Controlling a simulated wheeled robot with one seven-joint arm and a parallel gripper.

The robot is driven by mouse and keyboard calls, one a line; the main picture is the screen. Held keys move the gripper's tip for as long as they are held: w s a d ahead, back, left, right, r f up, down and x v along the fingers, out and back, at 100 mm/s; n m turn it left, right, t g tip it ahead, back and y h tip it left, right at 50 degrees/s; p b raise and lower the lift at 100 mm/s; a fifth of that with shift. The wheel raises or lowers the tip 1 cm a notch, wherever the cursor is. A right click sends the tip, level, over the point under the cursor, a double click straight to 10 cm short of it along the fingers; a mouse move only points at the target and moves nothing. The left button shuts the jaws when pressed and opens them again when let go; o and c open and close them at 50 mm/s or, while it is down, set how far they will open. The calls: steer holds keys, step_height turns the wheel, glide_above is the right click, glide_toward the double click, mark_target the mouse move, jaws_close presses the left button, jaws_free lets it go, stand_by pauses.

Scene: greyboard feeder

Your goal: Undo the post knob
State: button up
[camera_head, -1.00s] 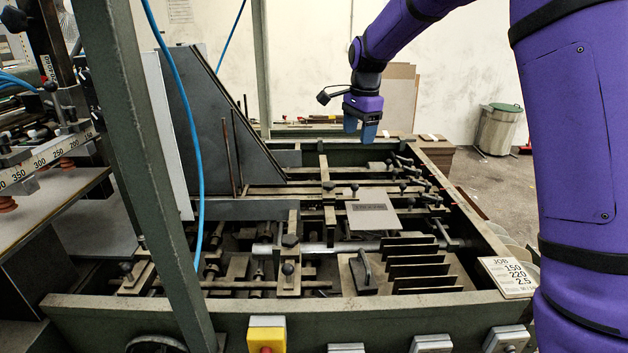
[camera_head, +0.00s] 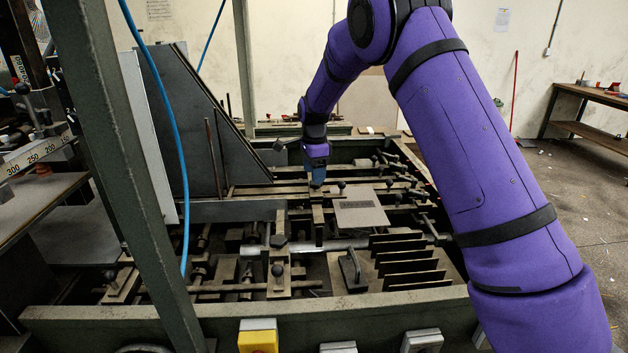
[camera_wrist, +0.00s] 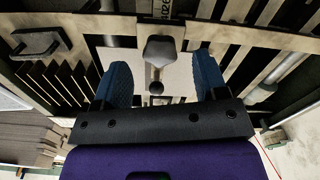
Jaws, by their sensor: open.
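A dark faceted knob (camera_wrist: 160,50) sits on a pale metal bar (camera_wrist: 148,27) in the wrist view. A small black ball knob (camera_wrist: 156,88) shows just below it in that picture. My gripper (camera_wrist: 162,75) is open, with one blue finger to each side of the knobs, apart from both and holding nothing. In the head view my gripper (camera_head: 318,178) points down over the rear crossbars and hides what is directly beneath it. A ball-topped lever (camera_head: 341,186) stands just right of it. A second faceted knob (camera_head: 278,241) is on a nearer bar.
A grey plate (camera_head: 360,214) with a label, several upright dark slats (camera_head: 405,262) and a black handle (camera_head: 352,270) lie in the machine bed. A green post (camera_head: 130,170) and blue hose (camera_head: 172,100) stand at left. A yellow box (camera_head: 258,341) is on the front rail.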

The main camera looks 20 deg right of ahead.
mark_target(316, 186)
steer(key=shift+f, duration=1.5)
steer(key=c, duration=0.9)
